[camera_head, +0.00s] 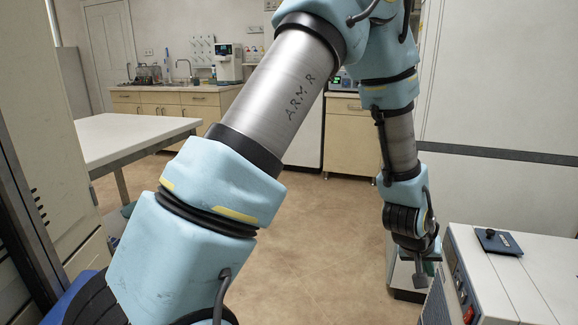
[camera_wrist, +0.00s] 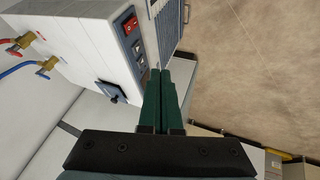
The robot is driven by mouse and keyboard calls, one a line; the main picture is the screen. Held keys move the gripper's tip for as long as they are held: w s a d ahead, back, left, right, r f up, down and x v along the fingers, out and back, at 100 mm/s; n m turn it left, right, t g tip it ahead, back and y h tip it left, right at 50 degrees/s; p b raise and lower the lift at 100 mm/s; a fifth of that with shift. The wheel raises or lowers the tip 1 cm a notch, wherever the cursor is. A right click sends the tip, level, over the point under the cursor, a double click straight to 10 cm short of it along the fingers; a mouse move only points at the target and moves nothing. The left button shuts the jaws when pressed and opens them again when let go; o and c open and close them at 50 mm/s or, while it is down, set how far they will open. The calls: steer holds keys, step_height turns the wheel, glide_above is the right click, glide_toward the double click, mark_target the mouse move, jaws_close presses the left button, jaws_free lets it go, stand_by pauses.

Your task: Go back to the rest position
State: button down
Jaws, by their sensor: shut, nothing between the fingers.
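My gripper (camera_head: 420,277) hangs pointing down at the right of the head view, just left of the white instrument (camera_head: 530,285). In the wrist view my gripper (camera_wrist: 161,76) shows two green fingers side by side, shut with nothing between them. The fingertips appear close to the instrument's front panel in the wrist view, where the white instrument (camera_wrist: 75,40) has a red switch and a vent. I cannot tell whether they touch it.
A small blue device (camera_head: 498,242) lies on the instrument's top. Red and blue hoses with brass fittings (camera_wrist: 45,66) are on the instrument in the wrist view. A white table (camera_head: 125,138) stands at left and cabinets (camera_head: 170,105) at the back. The middle floor (camera_head: 310,250) is clear.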

steer(key=w+a+r+n+y+p, duration=0.1)
steer(key=w+a+r, duration=0.25)
steer(key=a, duration=0.35)
steer(key=w+a+r+y+p, duration=0.1)
steer(key=w+a+r+p, duration=0.1)
steer(key=a+r, duration=0.35)
steer(key=w+a+r+n+y+p, duration=0.1)
steer(key=w+a+r, duration=0.15)
steer(key=a, duration=0.65)
steer(key=s+a+r+n+y+p, duration=0.1)
steer(key=a+r, duration=0.3)
steer(key=a, duration=0.6)
steer(key=s+a+r+n+g+y+p, duration=0.1)
steer(key=s+a+r, duration=0.3)
steer(key=a, duration=0.6)
steer(key=shift+a+y+p, duration=0.15)
steer(key=shift+y+p, duration=0.35)
steer(key=shift+p, duration=0.15)
